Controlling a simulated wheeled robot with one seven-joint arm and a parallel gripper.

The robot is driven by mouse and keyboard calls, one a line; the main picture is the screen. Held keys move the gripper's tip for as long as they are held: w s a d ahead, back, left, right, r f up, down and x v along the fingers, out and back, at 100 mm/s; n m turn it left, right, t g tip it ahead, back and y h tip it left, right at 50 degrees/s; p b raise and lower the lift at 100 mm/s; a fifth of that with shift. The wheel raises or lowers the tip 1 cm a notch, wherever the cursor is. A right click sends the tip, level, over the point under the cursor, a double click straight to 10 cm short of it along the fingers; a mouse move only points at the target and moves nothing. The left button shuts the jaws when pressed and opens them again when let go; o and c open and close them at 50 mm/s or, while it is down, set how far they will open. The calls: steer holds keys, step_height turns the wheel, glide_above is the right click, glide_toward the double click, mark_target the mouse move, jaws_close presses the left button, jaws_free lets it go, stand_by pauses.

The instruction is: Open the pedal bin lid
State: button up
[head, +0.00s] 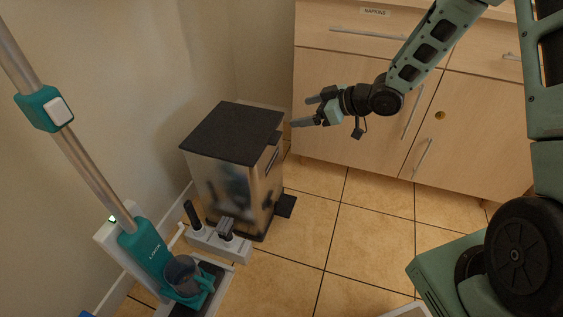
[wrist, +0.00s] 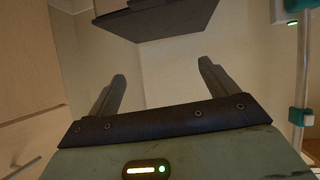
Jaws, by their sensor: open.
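The pedal bin (head: 228,187) is a shiny metal box standing on the floor near the corner. Its dark lid (head: 233,130) lies flat across the top and looks closed. A dark pedal (head: 286,206) sticks out low at the bin's right side. My gripper (head: 301,111) is open and empty, just right of the lid's far right corner and apart from it. In the wrist view my gripper's two fingers (wrist: 162,72) are spread with nothing between them. A dark flat panel, which looks like the lid (wrist: 155,20), shows beyond the fingertips at the top.
Wooden cabinets (head: 350,105) with bar handles and a "NAPKINS" label stand behind my arm. A teal stick vacuum (head: 150,253) on its stand is left and in front of the bin. A wall is at left. Tiled floor (head: 345,225) is clear right of the bin.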

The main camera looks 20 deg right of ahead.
steer(key=d+f+t+y+b, duration=0.1)
steer(key=d+f+y+b, duration=0.3)
steer(key=f, duration=0.5)
steer(key=t+y+b, duration=0.1)
steer(key=y+b, duration=0.1)
steer(key=b, duration=0.4)
glide_toward(271, 138)
steer(key=shift+n, duration=0.4)
steer(key=b+x, duration=0.1)
steer(key=b, duration=0.1)
steer(key=b+x, duration=0.2)
steer(key=b, duration=0.1)
steer(key=f+b+x, duration=0.1)
steer(key=b+x, duration=0.1)
steer(key=shift+w, duration=0.55)
steer(key=shift+w+a+r+b, duration=0.2)
steer(key=shift+w+a+b, duration=0.25)
steer(key=shift+a, duration=0.05)
